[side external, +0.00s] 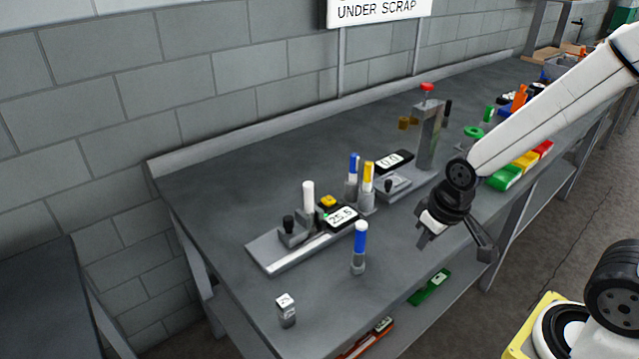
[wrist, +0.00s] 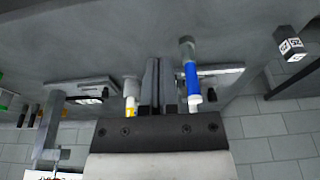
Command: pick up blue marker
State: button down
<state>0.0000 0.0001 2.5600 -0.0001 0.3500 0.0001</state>
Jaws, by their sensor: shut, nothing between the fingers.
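A second blue-topped marker (side external: 353,166) stands farther back beside a yellow-topped one (side external: 368,178). My gripper (side external: 428,236) hangs above the table's front edge, right of the front blue marker and apart from it. In the wrist view, my gripper's fingers (wrist: 157,75) are together and empty. A blue marker (wrist: 191,80) shows just right of them there; which of the two it is, I cannot tell.
A grey fixture with a display (side external: 341,217) and a white post (side external: 308,196) stands left of the markers. A small labelled block (side external: 286,311) sits near the front left corner. A tall grey press (side external: 428,135) and coloured bins (side external: 506,178) stand farther right.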

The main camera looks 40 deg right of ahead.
dwell(0.3)
jog(key=shift+c, duration=1.8)
grip_release()
jog(key=n+g, duration=0.2)
jog(key=n, duration=1.6)
send_near(354, 155)
notch_tip(354, 155, down, 6)
jog(key=a, duration=0.1)
jog(key=shift+w+d+r+n+g, duration=0.15)
jog(key=shift+d+n, duration=0.1)
jog(key=shift+n, duration=0.2)
jog(key=shift+w+d+n+g, duration=0.1)
jog(key=shift+d+n+g, duration=0.1)
jog(key=shift+n, duration=0.25)
jog(key=shift+f, duration=1.3)
